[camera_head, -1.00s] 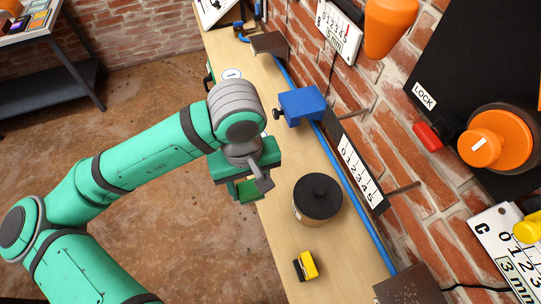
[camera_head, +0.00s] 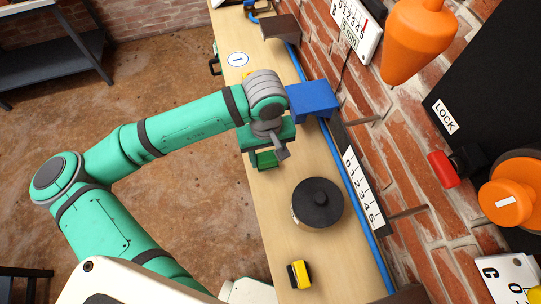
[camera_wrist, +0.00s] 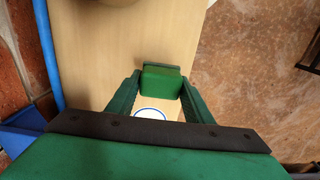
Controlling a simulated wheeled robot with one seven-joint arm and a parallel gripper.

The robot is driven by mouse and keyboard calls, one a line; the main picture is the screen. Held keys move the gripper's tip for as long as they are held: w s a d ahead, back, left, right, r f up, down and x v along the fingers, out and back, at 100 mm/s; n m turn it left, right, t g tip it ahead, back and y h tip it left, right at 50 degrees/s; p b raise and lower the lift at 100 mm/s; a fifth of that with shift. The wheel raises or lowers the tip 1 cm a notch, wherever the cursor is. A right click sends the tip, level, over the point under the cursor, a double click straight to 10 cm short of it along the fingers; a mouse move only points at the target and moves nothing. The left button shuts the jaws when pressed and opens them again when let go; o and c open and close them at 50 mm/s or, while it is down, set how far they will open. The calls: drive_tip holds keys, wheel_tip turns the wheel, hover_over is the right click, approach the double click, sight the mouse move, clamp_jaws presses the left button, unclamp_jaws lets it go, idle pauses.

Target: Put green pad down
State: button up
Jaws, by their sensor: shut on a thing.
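My gripper (camera_head: 264,162) is over the left part of the wooden bench (camera_head: 281,203), left of the round black-lidded pot. In the wrist view its two green fingers (camera_wrist: 160,92) are shut on the green pad (camera_wrist: 161,82). The pad is a small block with a darker edge, held between the fingertips. Bench wood shows around the pad in the wrist view; whether the pad touches the bench cannot be told. In the head view my wrist hides most of the pad.
The black-lidded pot (camera_head: 318,203) and a yellow-black block (camera_head: 299,274) stand on the bench nearer the camera. A blue box (camera_head: 313,98) and blue rail (camera_head: 345,180) line the wall side. A white disc marked 1 (camera_head: 238,60) lies farther along. Bare bench lies between gripper and pot.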

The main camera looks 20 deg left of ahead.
sight(267, 153)
drive_tip(key=f, duration=0.1)
drive_tip(key=w+f, duration=0.1)
drive_tip(key=f, duration=0.1)
drive_tip(key=shift+f, duration=0.15)
drive_tip(key=shift+s+f, duration=0.1)
drive_tip(key=shift+s, duration=0.2)
drive_tip(key=shift+f, duration=0.15)
drive_tip(key=o, duration=0.9)
wheel_tip(267, 153, up, 11)
drive_tip(key=shift+r, duration=0.1)
drive_tip(key=shift+w+r, duration=0.1)
drive_tip(key=shift+r, duration=0.45)
